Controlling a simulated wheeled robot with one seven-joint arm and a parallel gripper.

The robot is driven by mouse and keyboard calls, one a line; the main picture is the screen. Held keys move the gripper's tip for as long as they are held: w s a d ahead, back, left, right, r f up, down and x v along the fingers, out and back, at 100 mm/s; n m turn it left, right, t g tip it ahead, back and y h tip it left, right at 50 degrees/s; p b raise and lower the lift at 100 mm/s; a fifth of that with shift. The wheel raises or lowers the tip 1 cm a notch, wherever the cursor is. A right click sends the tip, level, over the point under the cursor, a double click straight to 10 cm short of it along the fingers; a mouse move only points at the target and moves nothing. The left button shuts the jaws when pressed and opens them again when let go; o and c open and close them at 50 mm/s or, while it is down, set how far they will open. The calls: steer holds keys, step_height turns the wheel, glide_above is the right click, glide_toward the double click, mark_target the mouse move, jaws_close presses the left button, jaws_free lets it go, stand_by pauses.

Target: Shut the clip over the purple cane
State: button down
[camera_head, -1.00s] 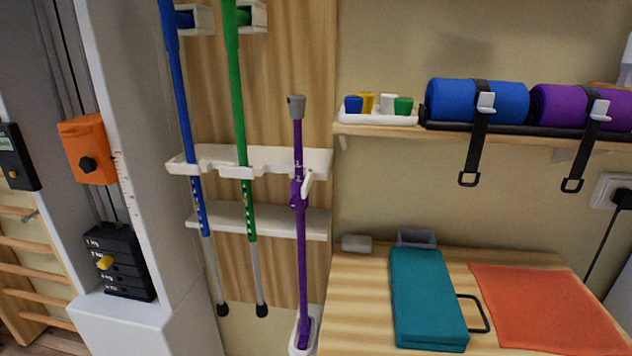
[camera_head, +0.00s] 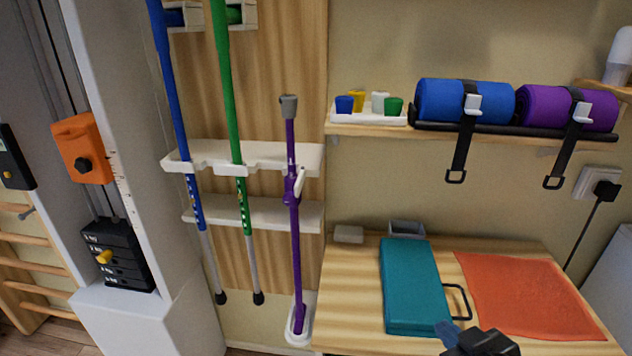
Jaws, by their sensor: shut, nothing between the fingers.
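The purple cane (camera_head: 296,240) stands upright against the white rack (camera_head: 258,152), its grey top above the rack and its foot in a white floor holder (camera_head: 299,337). A small white clip lever (camera_head: 299,181) sticks up at the cane's right side, at rack height. It appears swung off to the side rather than across the cane. My gripper (camera_head: 448,331) shows at the bottom edge, in front of the wooden table. It is shut and empty, well below and right of the clip. Most of my arm is out of frame.
A green cane (camera_head: 228,95) and a blue cane (camera_head: 177,105) stand left of the purple one. The table (camera_head: 350,290) holds a teal block (camera_head: 408,285) and an orange cloth (camera_head: 520,295). A shelf (camera_head: 365,130) with rolled mats juts out at right.

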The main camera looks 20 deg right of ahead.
steer(key=w+d+r+m+g+p, duration=0.2)
steer(key=w+r+m+g+p, duration=0.15)
steer(key=w+r, duration=1)
steer(key=w+a+r+m+g+y+p, duration=0.1)
steer(key=w+a+r+y+p, duration=0.1)
steer(key=w+a+r+y, duration=0.3)
steer(key=w+a+r, duration=0.2)
steer(key=a+r, duration=0.2)
steer(key=r, duration=0.2)
steer(key=shift+w+r+g+y+p, duration=0.15)
steer(key=shift+r+g+y+p, duration=0.15)
steer(key=shift+g+y+p, duration=0.1)
steer(key=shift+d, duration=0.1)
